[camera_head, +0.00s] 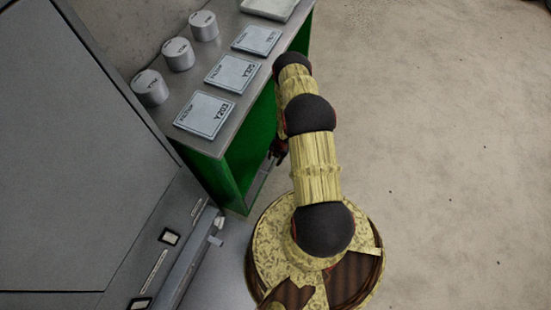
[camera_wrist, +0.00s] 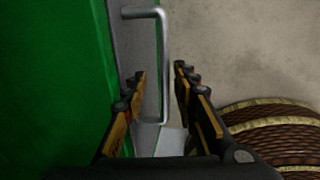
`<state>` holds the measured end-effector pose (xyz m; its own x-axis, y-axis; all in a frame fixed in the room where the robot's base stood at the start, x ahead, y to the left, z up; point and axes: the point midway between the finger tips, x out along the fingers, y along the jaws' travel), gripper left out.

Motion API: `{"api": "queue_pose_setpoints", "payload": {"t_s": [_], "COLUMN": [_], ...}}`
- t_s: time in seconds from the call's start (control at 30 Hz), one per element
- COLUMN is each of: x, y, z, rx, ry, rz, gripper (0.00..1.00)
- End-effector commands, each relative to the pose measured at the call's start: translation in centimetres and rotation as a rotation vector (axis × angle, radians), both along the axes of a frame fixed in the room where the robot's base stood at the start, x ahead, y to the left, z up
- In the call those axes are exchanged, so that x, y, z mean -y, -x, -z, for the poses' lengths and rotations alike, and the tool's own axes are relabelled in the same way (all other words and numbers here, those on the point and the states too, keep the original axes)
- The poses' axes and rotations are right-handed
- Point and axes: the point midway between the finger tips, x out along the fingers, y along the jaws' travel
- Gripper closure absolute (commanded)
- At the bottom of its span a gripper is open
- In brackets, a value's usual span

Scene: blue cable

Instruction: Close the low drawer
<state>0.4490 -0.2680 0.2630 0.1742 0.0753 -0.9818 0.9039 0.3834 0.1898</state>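The low drawer shows under the bench in the head view as a green surface with a grey front edge (camera_head: 257,187); it seems to stick out, but my arm hides part of it. In the wrist view its grey front strip (camera_wrist: 130,45) carries a bent metal bar handle (camera_wrist: 164,60), with green surface to the left. My gripper (camera_wrist: 160,76) is open, with one finger on each side of the handle's lower part. I cannot tell whether a finger touches it. In the head view my gripper (camera_head: 279,150) is small, dark and partly hidden behind my arm.
The metal bench top (camera_head: 225,55) holds white cylinders (camera_head: 178,54), flat labelled plates (camera_head: 206,114) and a tray (camera_head: 270,8). A large grey cabinet (camera_head: 60,150) stands at the left. The concrete floor (camera_head: 450,150) to the right is clear.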

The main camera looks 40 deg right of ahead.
Motion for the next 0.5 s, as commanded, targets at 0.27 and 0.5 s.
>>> {"api": "queue_pose_setpoints", "payload": {"t_s": [0.27,0.5], "x": [0.2,0.6], "y": [0.2,0.9], "z": [-1.6,-5.7], "rx": [0.0,0.001], "ry": [0.001,0.0], "rz": [0.0,0.001], "gripper": [0.71,0.71]}}
